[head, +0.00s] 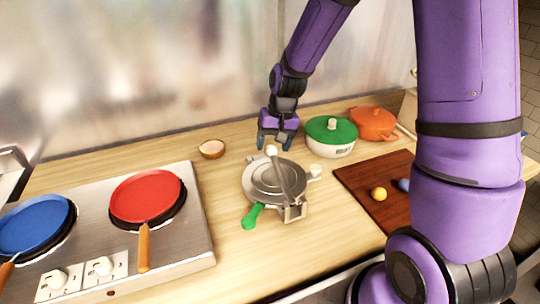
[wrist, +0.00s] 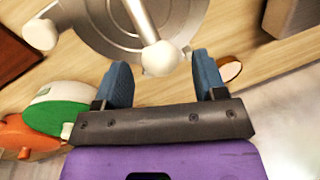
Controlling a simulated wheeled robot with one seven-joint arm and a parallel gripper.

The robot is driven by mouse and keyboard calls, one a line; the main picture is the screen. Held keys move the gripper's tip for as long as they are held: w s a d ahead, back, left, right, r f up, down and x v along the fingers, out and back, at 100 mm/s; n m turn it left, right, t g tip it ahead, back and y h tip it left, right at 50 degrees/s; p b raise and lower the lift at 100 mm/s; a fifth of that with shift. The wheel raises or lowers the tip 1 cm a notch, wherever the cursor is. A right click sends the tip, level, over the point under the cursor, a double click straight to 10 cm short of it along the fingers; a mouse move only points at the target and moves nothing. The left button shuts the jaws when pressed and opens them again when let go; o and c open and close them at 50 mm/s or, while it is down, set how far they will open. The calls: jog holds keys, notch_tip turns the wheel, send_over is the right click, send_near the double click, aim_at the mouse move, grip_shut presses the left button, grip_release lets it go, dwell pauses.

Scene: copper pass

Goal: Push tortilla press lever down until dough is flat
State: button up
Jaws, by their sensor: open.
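The tortilla press (head: 259,182) is a round grey metal press on the wooden counter, with its upper plate lying flat. Its lever (head: 279,172) is a bar ending in a pale ball knob (head: 271,150). A green handle (head: 252,216) sticks out at the front left. My gripper (head: 276,146) points down at the press's back edge, by the knob. In the wrist view, its blue fingers are apart, with the lever knob (wrist: 161,58) around the gap between their tips; contact cannot be told. No dough shows; the plates hide what is between them.
A green-lidded pot (head: 331,131) and an orange pot (head: 373,124) stand right of my gripper. A small bowl (head: 212,149) sits to the left. A stove with a red pan (head: 146,196) and a blue pan (head: 34,226) is at left. A brown board (head: 365,177) lies right.

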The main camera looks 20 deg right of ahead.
aim_at(270, 155)
jog(key=shift+a+f, duration=0.25)
jog(key=shift+f, duration=0.85)
jog(key=shift+a+f, duration=0.2)
jog(key=shift+f, duration=0.9)
